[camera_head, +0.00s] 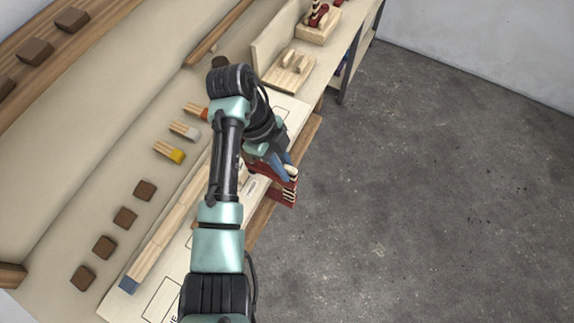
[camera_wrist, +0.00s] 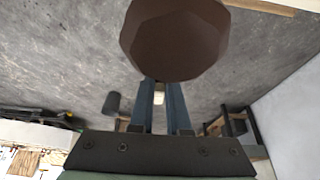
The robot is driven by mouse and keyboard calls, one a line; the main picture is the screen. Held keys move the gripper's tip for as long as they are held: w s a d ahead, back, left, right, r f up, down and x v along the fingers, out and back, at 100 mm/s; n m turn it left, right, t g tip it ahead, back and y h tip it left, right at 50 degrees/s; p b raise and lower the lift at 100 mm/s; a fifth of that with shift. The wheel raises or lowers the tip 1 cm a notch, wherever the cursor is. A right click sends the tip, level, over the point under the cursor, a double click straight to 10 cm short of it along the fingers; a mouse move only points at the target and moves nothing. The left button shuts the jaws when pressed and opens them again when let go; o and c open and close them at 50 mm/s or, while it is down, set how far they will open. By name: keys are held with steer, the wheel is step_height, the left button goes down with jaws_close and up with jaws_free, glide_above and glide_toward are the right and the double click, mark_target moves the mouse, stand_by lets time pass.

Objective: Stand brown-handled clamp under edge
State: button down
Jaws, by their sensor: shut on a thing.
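My gripper (camera_head: 285,166) is at the bench's front edge, beyond the bend of my arm. Its two blue-grey fingers also show in the wrist view (camera_wrist: 160,88), close together. A large dark brown faceted knob (camera_wrist: 175,40), which looks like the clamp's handle, fills the top middle of that view and hides the fingertips. In the head view a red clamp body (camera_head: 288,192) with pale striped parts shows just below the fingers, at the edge, on the floor side. The gripper is shut on the clamp. Whether the clamp touches the edge cannot be told.
A long wooden strip (camera_head: 160,235) with a blue end lies on the bench, partly behind my arm. Brown blocks (camera_head: 125,217) and colour-ended wooden pieces (camera_head: 170,152) lie to the left. A wooden stand (camera_head: 290,70) is farther back. Open grey floor (camera_head: 430,200) lies right.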

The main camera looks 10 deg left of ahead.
steer(key=shift+w+a+b, duration=0.25)
steer(key=shift+a+b, duration=0.15)
steer(key=shift+a, duration=0.3)
steer(key=shift+w+a+b, duration=0.2)
steer(key=shift+a+b, duration=0.15)
steer(key=shift+a, duration=0.3)
steer(key=shift+w+a+b, duration=0.25)
steer(key=shift+a+b, duration=0.15)
steer(key=shift+a, duration=0.3)
steer(key=c, duration=0.8)
jaws_free()
steer(key=shift+s, duration=0.1)
steer(key=p+v, duration=0.4)
steer(key=v, duration=0.9)
steer(key=shift+a, duration=0.1)
